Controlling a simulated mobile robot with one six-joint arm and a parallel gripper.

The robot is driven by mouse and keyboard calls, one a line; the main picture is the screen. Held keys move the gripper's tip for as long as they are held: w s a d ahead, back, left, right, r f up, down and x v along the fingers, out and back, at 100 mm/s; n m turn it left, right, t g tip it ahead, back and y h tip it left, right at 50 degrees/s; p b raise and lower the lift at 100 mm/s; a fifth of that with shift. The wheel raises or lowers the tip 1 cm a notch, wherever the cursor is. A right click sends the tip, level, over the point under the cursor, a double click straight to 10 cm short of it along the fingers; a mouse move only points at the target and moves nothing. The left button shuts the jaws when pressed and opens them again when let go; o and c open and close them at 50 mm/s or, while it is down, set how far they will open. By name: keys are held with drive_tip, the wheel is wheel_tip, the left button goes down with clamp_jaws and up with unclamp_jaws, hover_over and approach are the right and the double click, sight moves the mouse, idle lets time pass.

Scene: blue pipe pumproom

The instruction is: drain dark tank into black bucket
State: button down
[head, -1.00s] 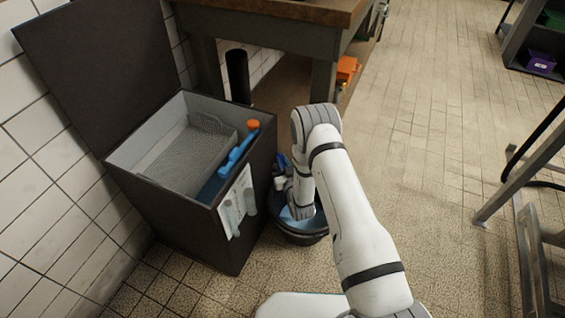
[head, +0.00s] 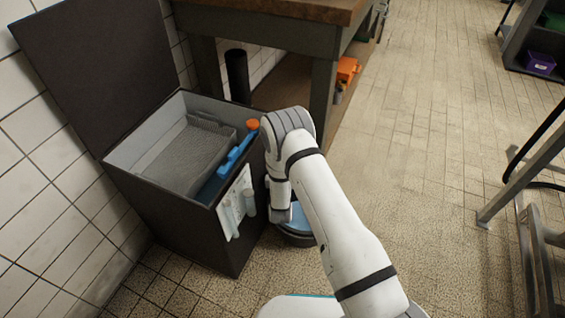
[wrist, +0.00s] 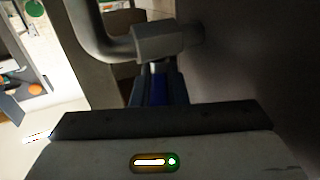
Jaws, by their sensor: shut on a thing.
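The dark tank (head: 205,237) stands at the left with its lid (head: 95,75) raised. A grey mesh insert and a blue part with an orange knob (head: 252,125) show inside it. The black bucket (head: 298,241) stands on the floor at the tank's right side, partly hidden by my arm; its inside looks light blue. In the wrist view, a grey pipe with a thick fitting (wrist: 160,43) runs beside the tank's dark wall (wrist: 255,65). My gripper (wrist: 155,82) is shut on a blue handle (wrist: 158,92) just below that fitting. In the head view the jaws are hidden behind the arm.
A workbench (head: 265,38) stands behind the tank, with orange items (head: 347,70) underneath. A black upright cylinder (head: 237,76) stands by the wall. A metal frame (head: 520,180) is at the right. The tiled floor between is clear.

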drive_tip(key=shift+w+r, duration=0.1)
drive_tip(key=shift+w, duration=0.05)
drive_tip(key=c, duration=1.4)
unclamp_jaws()
drive_tip(key=shift+c, duration=0.2)
drive_tip(key=shift+s, duration=0.2)
drive_tip(key=s+p, duration=0.2)
drive_tip(key=s, duration=0.5)
drive_tip(key=shift+s+d, duration=0.15)
drive_tip(key=shift+s, duration=0.1)
